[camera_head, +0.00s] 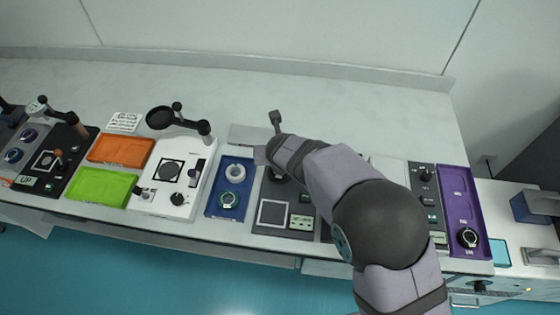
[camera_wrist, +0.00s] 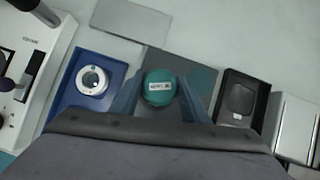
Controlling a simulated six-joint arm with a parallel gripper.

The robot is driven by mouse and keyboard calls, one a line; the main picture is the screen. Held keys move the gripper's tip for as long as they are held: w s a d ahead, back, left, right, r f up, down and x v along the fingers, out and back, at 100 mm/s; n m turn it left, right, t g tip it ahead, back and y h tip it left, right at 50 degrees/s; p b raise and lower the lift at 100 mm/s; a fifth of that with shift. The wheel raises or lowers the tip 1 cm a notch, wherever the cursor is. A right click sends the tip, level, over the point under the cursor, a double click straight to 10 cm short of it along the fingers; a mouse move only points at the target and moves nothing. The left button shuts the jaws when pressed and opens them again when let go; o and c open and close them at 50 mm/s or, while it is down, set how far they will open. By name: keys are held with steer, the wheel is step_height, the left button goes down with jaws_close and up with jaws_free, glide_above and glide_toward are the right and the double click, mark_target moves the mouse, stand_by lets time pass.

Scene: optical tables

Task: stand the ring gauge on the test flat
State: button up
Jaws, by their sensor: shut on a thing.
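The piece is over a dark grey panel (camera_wrist: 152,58). I cannot tell whether it is the ring gauge or whether it touches the panel. In the head view my arm hides the fingers and the piece. A white ring (camera_head: 235,173) lies in a blue tray (camera_head: 214,207), and also shows in the wrist view (camera_wrist: 93,80). A square plate (camera_head: 272,213) sits on the dark panel; I cannot tell which surface is the test flat.
A white unit (camera_head: 155,205) with a magnifier arm, orange (camera_head: 122,150) and green (camera_head: 102,186) trays stand left. A purple tray (camera_head: 456,185) is right.

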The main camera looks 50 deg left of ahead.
steer(key=shift+f, duration=1.2)
steer(key=shift+f, duration=0.1)
steer(key=o, duration=1.2)
steer(key=shift+f, duration=0.1)
steer(key=shift+s+d+r, duration=0.1)
steer(key=shift+r, duration=0.45)
steer(key=v, duration=1.1)
steer(key=shift+b, duration=0.35)
steer(key=shift+s+d, duration=0.1)
steer(key=shift+d, duration=0.05)
